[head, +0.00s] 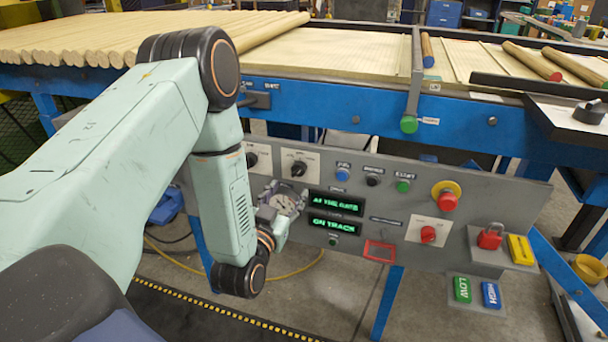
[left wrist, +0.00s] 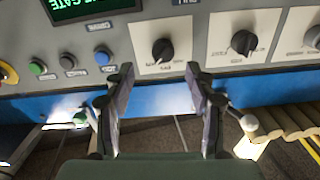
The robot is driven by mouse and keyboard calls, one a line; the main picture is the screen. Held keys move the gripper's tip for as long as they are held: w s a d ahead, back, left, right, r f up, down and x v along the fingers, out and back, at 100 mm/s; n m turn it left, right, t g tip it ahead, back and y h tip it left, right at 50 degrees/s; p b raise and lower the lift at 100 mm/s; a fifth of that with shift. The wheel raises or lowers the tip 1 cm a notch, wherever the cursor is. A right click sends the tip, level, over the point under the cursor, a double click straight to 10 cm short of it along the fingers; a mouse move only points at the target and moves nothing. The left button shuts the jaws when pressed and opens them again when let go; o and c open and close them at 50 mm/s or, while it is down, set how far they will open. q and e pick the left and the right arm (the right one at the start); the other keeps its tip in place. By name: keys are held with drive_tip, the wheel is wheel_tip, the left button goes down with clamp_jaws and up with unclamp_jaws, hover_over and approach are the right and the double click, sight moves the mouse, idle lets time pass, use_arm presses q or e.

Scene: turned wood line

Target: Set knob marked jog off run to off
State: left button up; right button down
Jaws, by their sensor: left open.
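The grey control panel (head: 385,185) carries black selector knobs on pale plates. One knob (head: 299,168) is right of another knob (head: 251,158) in the head view. The left wrist view, which looks inverted, shows a near knob (left wrist: 163,50), a middle knob (left wrist: 243,43) and a third knob (left wrist: 313,38) cut by the right edge. The knob lettering is too small to read, so I cannot tell which is jog off run. My left gripper (left wrist: 160,73) is open and empty, its fingertips short of the near knob.
Several buttons (head: 403,186) and two green displays (head: 336,203) sit right of the knobs. A red emergency stop (head: 447,201) and a red padlock (head: 490,237) are farther right. Above the panel runs a blue beam (head: 350,112) with wooden rods. My left arm covers the panel's left part.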

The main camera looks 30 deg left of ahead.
sight(296, 174)
use_arm(q)
drive_tip(key=b+x, duration=0.1)
drive_tip(key=x, duration=0.5)
drive_tip(key=shift+w+a+r+b, duration=0.1)
drive_tip(key=shift+a+r+b, duration=0.05)
drive_tip(key=shift+a+b, duration=0.15)
drive_tip(key=shift+w+a+r, duration=0.1)
drive_tip(key=shift+w, duration=0.55)
drive_tip(key=shift+c, duration=0.3)
drive_tip(key=c, duration=1.1)
